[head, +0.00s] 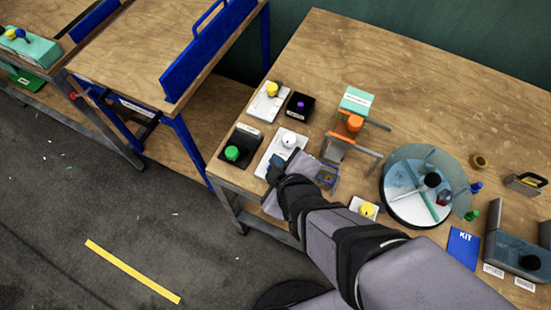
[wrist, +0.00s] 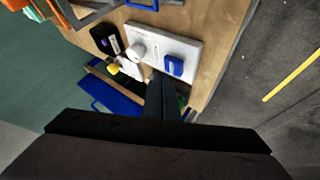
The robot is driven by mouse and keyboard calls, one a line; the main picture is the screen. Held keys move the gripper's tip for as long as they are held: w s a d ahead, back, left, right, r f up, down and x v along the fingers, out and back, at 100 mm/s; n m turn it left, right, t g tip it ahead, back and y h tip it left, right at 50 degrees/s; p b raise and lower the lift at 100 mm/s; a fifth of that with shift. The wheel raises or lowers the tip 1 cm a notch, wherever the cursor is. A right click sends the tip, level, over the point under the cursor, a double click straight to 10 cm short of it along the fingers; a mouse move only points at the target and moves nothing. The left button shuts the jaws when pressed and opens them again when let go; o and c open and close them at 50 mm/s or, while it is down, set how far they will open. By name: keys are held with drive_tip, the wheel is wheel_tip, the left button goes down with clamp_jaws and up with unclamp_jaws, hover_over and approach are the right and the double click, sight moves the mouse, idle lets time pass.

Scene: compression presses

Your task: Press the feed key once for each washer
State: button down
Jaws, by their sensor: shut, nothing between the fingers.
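My gripper (head: 275,172) is shut and empty, low over the front left of the bench. In the wrist view its dark fingertips (wrist: 160,78) appear close beside a blue key (wrist: 174,66); I cannot tell whether they touch anything. The blue key sits on a white plate (wrist: 187,50) with a round white knob (wrist: 137,51). The head view also shows this white knob (head: 289,139), while my gripper hides the blue key there. I cannot read which key is the feed key. No washer can be identified for certain; a brass ring-like piece (head: 479,161) lies at the right.
Close by are a green button (head: 232,153), a yellow knob (head: 272,89), a purple knob (head: 300,105) and an orange knob (head: 355,123). A round clear-covered dial (head: 398,205) and a blue KIT card (head: 463,248) are to the right.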

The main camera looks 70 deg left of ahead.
drive_tip(key=shift+r, duration=0.1)
wheel_tip(320, 180, up, 5)
drive_tip(key=p, duration=0.5)
drive_tip(key=shift+w, duration=0.1)
idle(0.6)
